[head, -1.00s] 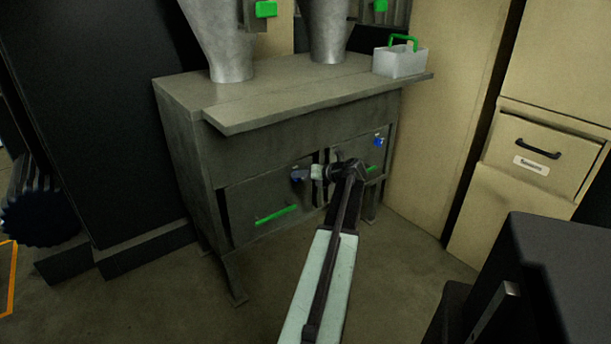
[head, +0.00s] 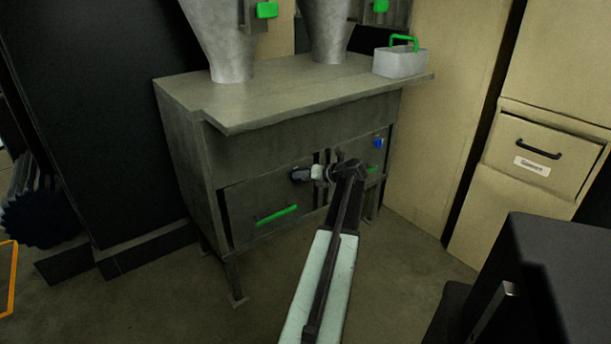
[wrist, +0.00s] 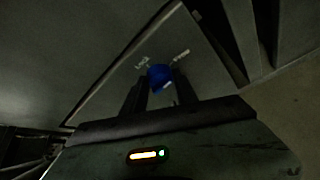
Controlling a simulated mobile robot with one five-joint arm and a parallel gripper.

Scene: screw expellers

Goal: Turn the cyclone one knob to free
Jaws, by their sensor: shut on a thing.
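The cabinet under the two cyclone cones has two front doors, each with a blue knob. In the wrist view the left door's blue knob (wrist: 159,76) sits between the fingertips of my gripper (wrist: 160,88). White marks on the door are beside the knob; one seems to read "Lock", the other is too small to read. In the head view my gripper (head: 312,174) reaches the left door (head: 250,205) near its upper right corner and is shut on the knob, which it largely hides there. The second blue knob (head: 378,143) is on the right door, clear of my gripper.
A green handle (head: 276,215) is on the left door; another (head: 372,169) is on the right door. A grey bin with a green handle (head: 400,62) stands on the cabinet top (head: 280,90). Beige drawers (head: 540,150) are at right, a dark box (head: 560,270) at front right.

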